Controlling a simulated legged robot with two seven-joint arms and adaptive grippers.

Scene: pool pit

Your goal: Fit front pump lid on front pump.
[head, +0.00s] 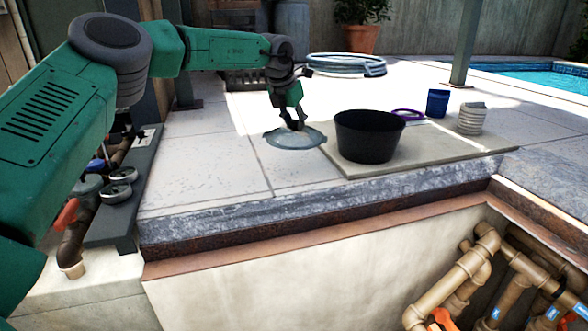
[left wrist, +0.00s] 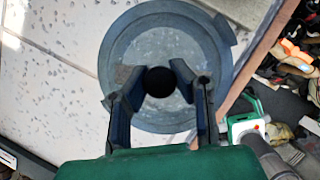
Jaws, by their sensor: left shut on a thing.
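The pump lid is a round, grey, partly clear disc (head: 279,139) at the paving near the pit edge, left of a black bucket. It also fills the middle of the left wrist view (left wrist: 133,43), with small tabs on its rim and a dark round knob (left wrist: 160,80) at its centre. My left gripper (head: 294,123) is above the lid, pointing down, its fingers shut on the knob. I cannot tell whether the lid rests on the paving or hangs just above it. I cannot make out the front pump for sure. My right gripper is not in view.
The black bucket (head: 368,137) stands on a mat (head: 440,146) with a purple ring (head: 407,114), a blue cup (head: 438,103) and a ribbed white cylinder (head: 471,118). The stone edge (head: 300,191) drops into a pit with brown pipes (head: 463,278). A coiled hose (head: 346,65) lies behind.

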